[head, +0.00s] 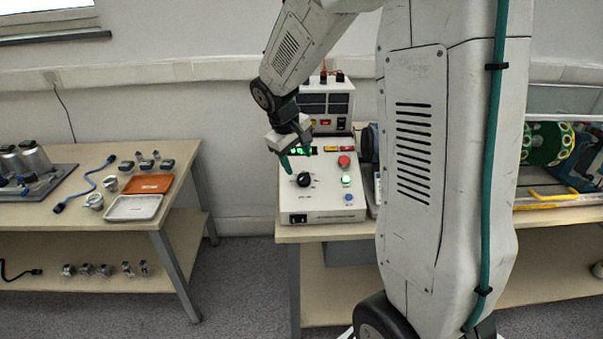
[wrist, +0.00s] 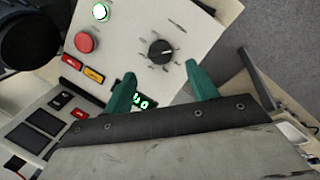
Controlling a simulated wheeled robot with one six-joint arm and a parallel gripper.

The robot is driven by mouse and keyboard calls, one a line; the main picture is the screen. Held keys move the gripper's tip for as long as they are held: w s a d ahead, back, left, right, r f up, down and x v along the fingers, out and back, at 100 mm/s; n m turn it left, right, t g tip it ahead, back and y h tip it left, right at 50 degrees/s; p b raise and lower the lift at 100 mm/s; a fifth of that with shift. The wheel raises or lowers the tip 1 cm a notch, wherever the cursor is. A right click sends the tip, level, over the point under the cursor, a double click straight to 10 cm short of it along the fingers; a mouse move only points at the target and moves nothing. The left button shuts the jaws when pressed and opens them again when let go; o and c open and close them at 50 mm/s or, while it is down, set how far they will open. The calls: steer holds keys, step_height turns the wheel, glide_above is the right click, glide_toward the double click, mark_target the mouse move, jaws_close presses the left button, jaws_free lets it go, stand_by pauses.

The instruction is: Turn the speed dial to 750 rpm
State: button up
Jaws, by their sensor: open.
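The black speed dial (head: 304,180) is on the sloping face of a white control box (head: 335,205). In the wrist view the dial (wrist: 160,52) shows a light pointer line toward the right, with marks around it too small to read. My gripper (head: 297,160) is open and empty, just above and behind the dial. In the wrist view its green fingertips (wrist: 162,70) are spread on either side of the dial's near side, apart from it. A lit green display (wrist: 141,101) is partly hidden by the gripper, so its full number cannot be read.
A power supply (head: 327,103) stands behind the box. A left table (head: 60,213) holds trays and small parts. Floor shows between the tables.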

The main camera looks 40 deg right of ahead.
mark_target(303, 175)
steer(key=x, duration=0.6)
steer(key=shift+f, duration=0.1)
steer(key=shift+a, duration=0.1)
steer(key=c, duration=1)
